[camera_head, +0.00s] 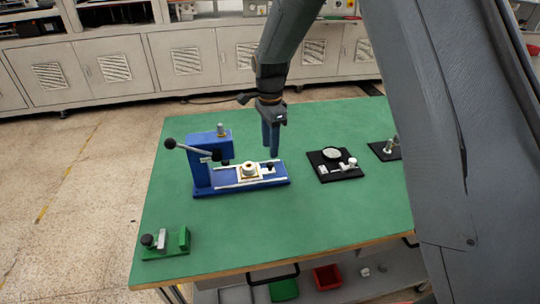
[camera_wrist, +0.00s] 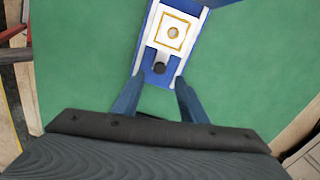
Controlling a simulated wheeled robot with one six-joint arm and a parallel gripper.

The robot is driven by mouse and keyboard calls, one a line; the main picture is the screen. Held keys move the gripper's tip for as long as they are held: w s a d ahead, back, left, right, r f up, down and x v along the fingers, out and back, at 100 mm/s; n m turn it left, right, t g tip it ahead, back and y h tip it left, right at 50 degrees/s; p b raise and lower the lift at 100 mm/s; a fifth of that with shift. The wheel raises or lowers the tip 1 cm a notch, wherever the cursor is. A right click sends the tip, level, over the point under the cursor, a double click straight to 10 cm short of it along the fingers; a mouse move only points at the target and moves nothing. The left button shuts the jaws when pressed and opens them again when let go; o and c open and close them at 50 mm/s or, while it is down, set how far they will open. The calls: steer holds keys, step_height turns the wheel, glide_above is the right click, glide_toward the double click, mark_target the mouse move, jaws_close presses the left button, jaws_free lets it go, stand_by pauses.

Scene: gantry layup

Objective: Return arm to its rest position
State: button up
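My gripper (camera_head: 271,139) hangs down over the right end of the blue press fixture (camera_head: 203,178) on the green table. In the wrist view my gripper (camera_wrist: 157,97) shows two blue fingers spread apart with nothing held between them. The blue fixture (camera_wrist: 193,50) lies beyond the fingertips in that view, with a white square plate with a gold outline and a round centre. In the head view a pale round part (camera_head: 249,169) sits on the fixture's slide. My arm comes down from the top and right of the head view.
The green table (camera_head: 330,215) has free room at its front middle. A black plate with a round disc (camera_head: 333,166) lies right of the fixture, and another black fixture (camera_head: 386,150) is partly hidden by my arm. A green clamp block (camera_head: 166,244) stands front left. Cabinets (camera_head: 120,68) line the back.

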steer(key=shift+r, duration=0.95)
steer(key=s+d+n, duration=0.4)
steer(key=s+d, duration=0.1)
steer(key=s, duration=0.3)
steer(key=s+d+r+n, duration=0.1)
steer(key=s+d+n, duration=0.4)
steer(key=s, duration=0.4)
steer(key=s+d+r+n+t, duration=0.1)
steer(key=s+d+n, duration=0.3)
steer(key=s+d, duration=0.3)
steer(key=shift+s+n, duration=0.4)
steer(key=shift+s, duration=0.5)
